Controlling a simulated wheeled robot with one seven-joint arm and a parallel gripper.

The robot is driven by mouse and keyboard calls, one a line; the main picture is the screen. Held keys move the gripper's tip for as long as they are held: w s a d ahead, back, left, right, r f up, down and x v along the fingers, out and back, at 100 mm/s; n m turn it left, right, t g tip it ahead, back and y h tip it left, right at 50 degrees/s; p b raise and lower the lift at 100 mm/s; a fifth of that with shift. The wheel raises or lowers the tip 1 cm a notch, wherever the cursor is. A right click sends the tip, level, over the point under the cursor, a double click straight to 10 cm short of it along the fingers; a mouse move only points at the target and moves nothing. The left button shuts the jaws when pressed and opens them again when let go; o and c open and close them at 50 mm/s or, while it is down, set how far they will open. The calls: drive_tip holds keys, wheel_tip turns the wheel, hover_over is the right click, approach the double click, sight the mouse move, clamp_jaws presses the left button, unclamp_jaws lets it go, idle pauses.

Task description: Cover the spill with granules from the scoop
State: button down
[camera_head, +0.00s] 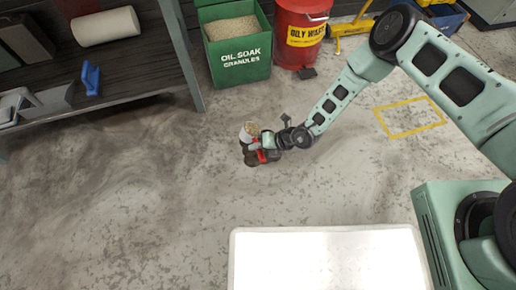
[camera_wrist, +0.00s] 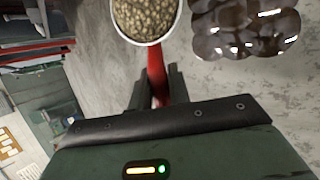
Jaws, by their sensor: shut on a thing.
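The scoop (camera_head: 247,133) has a pale round cup and a red handle. In the wrist view the cup (camera_wrist: 146,18) holds tan granules. My gripper (camera_head: 264,147) is shut on the red handle, which also shows between the fingers in the wrist view (camera_wrist: 158,86). The spill is a dark, glossy brown patch (camera_wrist: 243,28) in the wrist view, to the right of the cup. In the head view the dark spill (camera_head: 251,160) shows on the floor below the cup and is partly hidden by the scoop and gripper. The cup appears above the floor, beside or partly over the spill.
A green bin of oil soak granules (camera_head: 240,70) stands at the back beside a red oily waste can (camera_head: 301,45). A dark shelf (camera_head: 130,75) is at upper left. A white surface (camera_head: 325,260) is at the bottom. Open concrete floor surrounds the spill.

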drive_tip(key=shift+w+d+f+m+g+y+b, duration=0.2)
drive_tip(key=shift+y+b, duration=0.95)
drive_tip(key=shift+b, duration=3.45)
drive_tip(key=shift+s+d+f+m+g+y+b, duration=0.2)
drive_tip(key=shift+y+b, duration=0.95)
drive_tip(key=shift+b, duration=3.4)
drive_tip(key=y+b, duration=0.1)
drive_tip(key=b, duration=0.1)
drive_tip(key=y+b, duration=0.1)
drive_tip(key=b, duration=0.2)
drive_tip(key=shift+w+d+f+m, duration=0.25)
drive_tip(key=shift+d+m, duration=0.15)
drive_tip(key=shift+d+y+b, duration=0.2)
drive_tip(key=shift+y+b, duration=0.4)
drive_tip(key=shift+b, duration=0.4)
drive_tip(key=shift+w+d+r+m+y, duration=0.1)
drive_tip(key=shift+d+m+y, duration=0.05)
drive_tip(key=shift+m+y, duration=0.3)
